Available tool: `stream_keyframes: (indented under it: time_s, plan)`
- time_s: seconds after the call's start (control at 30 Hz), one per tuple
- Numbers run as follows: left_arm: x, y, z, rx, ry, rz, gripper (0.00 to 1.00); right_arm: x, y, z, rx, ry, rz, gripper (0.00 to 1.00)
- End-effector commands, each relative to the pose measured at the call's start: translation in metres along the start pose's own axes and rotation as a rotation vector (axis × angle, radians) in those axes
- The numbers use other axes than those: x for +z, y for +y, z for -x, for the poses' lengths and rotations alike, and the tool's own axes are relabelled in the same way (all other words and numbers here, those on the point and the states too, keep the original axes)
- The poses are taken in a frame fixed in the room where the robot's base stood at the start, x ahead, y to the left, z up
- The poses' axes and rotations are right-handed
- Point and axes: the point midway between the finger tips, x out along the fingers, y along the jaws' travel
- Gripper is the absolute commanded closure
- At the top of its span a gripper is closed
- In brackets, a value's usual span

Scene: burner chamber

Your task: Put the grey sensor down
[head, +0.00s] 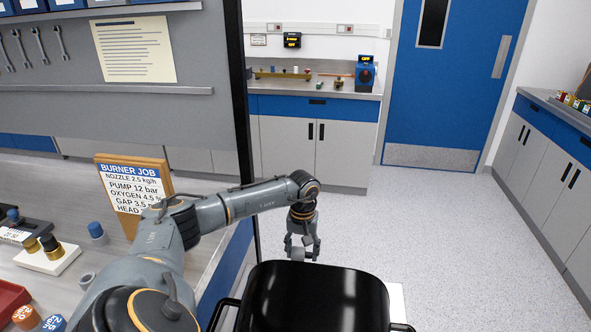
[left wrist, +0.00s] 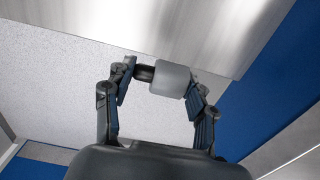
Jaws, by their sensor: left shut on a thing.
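My left gripper (head: 303,246) hangs at the end of my outstretched left arm, beyond the right end of the near bench in the head view. It is shut on the grey sensor (left wrist: 172,80), a short grey cylinder with a dark narrower end. In the left wrist view, the gripper (left wrist: 160,88) holds the sensor sideways between its two fingertips. In the head view the sensor (head: 298,254) shows only as a small grey patch between the fingers. My right gripper is not in view.
A metal surface (left wrist: 165,25) with a straight edge appears close to the sensor in the left wrist view. The near bench (head: 205,196) holds a Burner Job board (head: 134,189) and several small parts. Speckled floor (head: 440,235) lies clear before the blue door (head: 450,80).

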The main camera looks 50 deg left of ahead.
Motion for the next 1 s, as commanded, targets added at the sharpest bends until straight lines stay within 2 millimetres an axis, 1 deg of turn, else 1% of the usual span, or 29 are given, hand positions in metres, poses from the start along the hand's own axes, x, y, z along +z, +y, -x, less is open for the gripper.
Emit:
stream_keyframes:
  time_s: [0.03, 0.2, 0.4, 0.5, 0.6, 0.87, 1.0]
  plan:
    - [0.014, -0.002, 0.005, -0.005, -0.003, -0.005, 0.76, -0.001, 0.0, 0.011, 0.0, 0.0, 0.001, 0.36]
    - [0.058, -0.001, 0.006, -0.004, -0.004, -0.006, 0.76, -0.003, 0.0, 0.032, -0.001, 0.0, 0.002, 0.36]
    - [0.102, 0.0, 0.005, -0.003, -0.004, -0.004, 0.76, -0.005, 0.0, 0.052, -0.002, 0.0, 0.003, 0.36]
    - [0.12, 0.0, 0.004, -0.001, -0.003, -0.002, 0.76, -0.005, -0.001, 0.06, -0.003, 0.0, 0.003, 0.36]
    - [0.118, 0.002, -0.014, 0.001, -0.003, 0.004, 0.76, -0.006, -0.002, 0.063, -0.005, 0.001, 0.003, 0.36]
    - [0.118, 0.002, -0.039, 0.001, -0.004, 0.002, 0.76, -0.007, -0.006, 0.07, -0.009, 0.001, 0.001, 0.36]
    - [0.118, 0.002, -0.061, 0.001, -0.004, 0.003, 0.76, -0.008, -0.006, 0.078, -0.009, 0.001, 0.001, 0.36]
